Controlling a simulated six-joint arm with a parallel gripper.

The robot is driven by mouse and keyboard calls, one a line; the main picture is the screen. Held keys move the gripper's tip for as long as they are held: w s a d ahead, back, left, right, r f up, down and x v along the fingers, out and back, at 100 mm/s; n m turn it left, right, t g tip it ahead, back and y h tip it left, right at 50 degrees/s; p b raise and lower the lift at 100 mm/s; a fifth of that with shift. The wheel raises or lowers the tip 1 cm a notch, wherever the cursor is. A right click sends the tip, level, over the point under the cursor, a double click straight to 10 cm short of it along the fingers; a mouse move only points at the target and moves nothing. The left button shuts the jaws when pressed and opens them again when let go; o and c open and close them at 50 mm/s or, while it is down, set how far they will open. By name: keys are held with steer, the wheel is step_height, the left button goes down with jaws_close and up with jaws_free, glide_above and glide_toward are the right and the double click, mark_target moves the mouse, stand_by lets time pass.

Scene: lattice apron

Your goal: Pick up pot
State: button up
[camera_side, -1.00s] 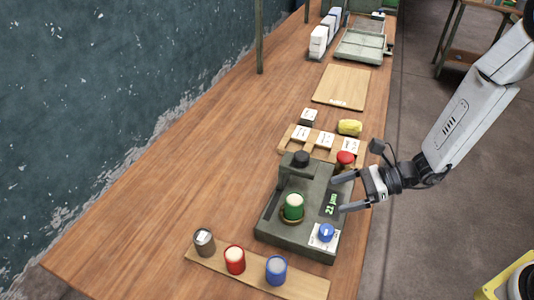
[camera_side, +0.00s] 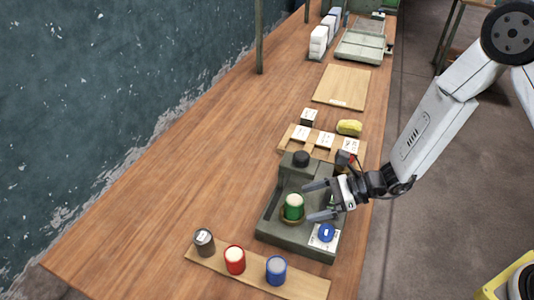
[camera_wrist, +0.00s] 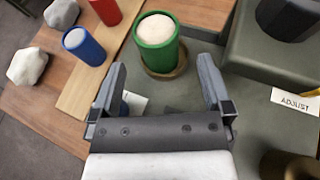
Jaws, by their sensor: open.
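The pot seems to be the green cylinder with a pale top (camera_side: 294,206), standing upright on a round brown base on a grey-green machine (camera_side: 285,232). In the wrist view the green pot (camera_wrist: 157,44) stands just beyond my fingertips, slightly left of the middle between them. My gripper (camera_side: 318,201) is open and empty, to the right of the pot, with its fingers pointing left toward it. The gripper also shows in the wrist view (camera_wrist: 163,82). The fingers are apart from the pot.
A blue knob (camera_side: 326,232) on a white plate sits at the machine's front right. A black knob (camera_side: 301,158) tops its rear post. A wooden strip (camera_side: 205,262) in front holds grey, red and blue cylinders. Clear table lies left.

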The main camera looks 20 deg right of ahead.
mark_target(294, 207)
steer(key=shift+x, duration=2.35)
steer(key=c, duration=1.3)
steer(key=shift+c, duration=0.2)
steer(key=shift+r, duration=0.15)
steer(key=shift+r, duration=4.9)
